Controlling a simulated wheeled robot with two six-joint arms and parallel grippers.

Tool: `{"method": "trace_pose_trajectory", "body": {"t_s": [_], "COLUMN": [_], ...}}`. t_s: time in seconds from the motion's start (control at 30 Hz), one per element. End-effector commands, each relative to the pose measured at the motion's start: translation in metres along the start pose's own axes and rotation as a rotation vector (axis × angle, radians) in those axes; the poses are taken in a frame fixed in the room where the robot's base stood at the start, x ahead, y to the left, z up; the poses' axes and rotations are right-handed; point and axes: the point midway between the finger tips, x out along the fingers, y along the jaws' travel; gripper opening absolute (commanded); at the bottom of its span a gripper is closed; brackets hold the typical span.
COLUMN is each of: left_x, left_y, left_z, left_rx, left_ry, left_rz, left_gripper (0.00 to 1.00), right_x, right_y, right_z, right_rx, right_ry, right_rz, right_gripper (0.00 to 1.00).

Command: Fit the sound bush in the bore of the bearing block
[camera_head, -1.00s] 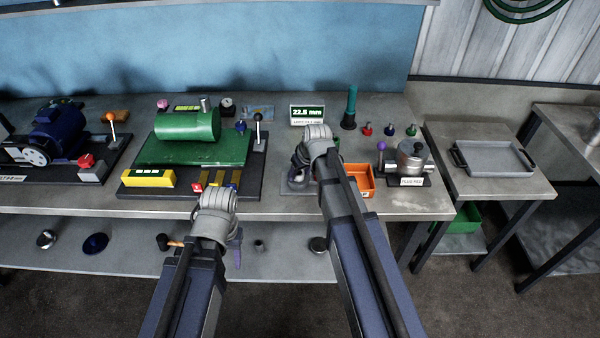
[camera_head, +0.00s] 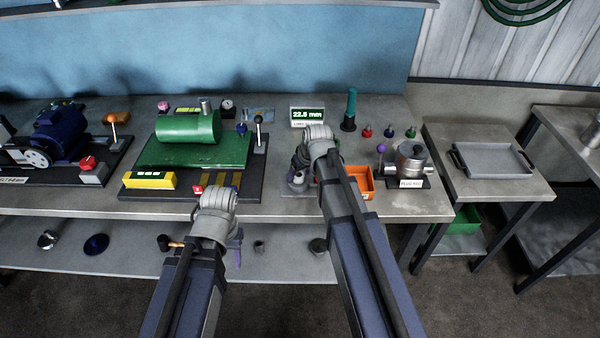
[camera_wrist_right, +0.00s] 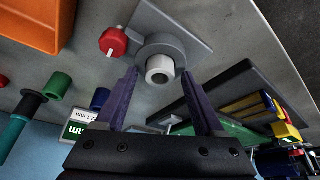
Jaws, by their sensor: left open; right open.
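In the right wrist view a pale ring-shaped bush (camera_wrist_right: 160,69) with a dark hole sits at the centre of a round grey body (camera_wrist_right: 165,46) on a grey plate (camera_wrist_right: 188,20). I cannot tell how deep it sits, or whether this body is the bearing block. My right gripper (camera_wrist_right: 160,74) is open, one purple finger on each side of the bush, apart from it. In the head view this gripper (camera_head: 299,172) is over the small plate (camera_head: 292,192), mostly hidden by its wrist. My left gripper (camera_head: 238,252) is open and empty before the bench edge.
A red knob (camera_wrist_right: 113,41) is beside the round body. Close by are an orange bin (camera_head: 361,181), a display (camera_head: 307,115) reading about 22.5 mm and a green machine (camera_head: 190,140) on a dark base. A grey tray (camera_head: 495,158) is on the right-hand table.

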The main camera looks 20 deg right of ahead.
Motion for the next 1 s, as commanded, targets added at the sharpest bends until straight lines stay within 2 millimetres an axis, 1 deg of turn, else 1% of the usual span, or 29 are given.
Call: {"method": "trace_pose_trajectory", "body": {"t_s": [0.03, 0.17, 0.5, 0.6, 0.73, 0.93, 0.97, 1.0], "left_x": [-0.01, -0.026, -0.079, -0.092, -0.102, -0.104, -0.103, -0.103], "left_y": [-0.001, -0.003, -0.007, -0.009, -0.01, -0.01, -0.01, -0.01], "left_z": [0.001, 0.002, 0.005, 0.005, 0.006, 0.006, 0.006, 0.006], "left_rx": [0.0, 0.0, 0.002, 0.002, -0.002, -0.003, -0.003, -0.003], "left_ry": [0.0, 0.0, 0.0, 0.0, 0.0, 0.0, 0.0, 0.0], "left_rz": [0.0, 0.0, 0.0, 0.0, 0.001, 0.001, 0.001, 0.001], "left_gripper": [0.5, 0.5, 0.5, 0.5, 0.5, 0.5, 0.5, 0.5], "right_x": [-0.01, -0.028, -0.085, -0.1, -0.111, -0.113, -0.113, -0.113], "right_y": [0.0, 0.0, -0.001, -0.001, 0.0, -0.001, -0.003, -0.01], "right_z": [-0.001, -0.001, -0.002, -0.002, -0.001, 0.0, 0.001, 0.004], "right_rx": [0.0, 0.001, 0.001, 0.0, 0.0, -0.001, -0.002, -0.006], "right_ry": [0.0, 0.0, 0.0, 0.0, 0.0, -0.001, -0.004, -0.014], "right_rz": [0.0, 0.0, 0.0, 0.0, 0.0, -0.001, -0.002, -0.005], "right_gripper": [0.7, 0.7, 0.7, 0.7, 0.7, 0.7, 0.7, 0.7]}}
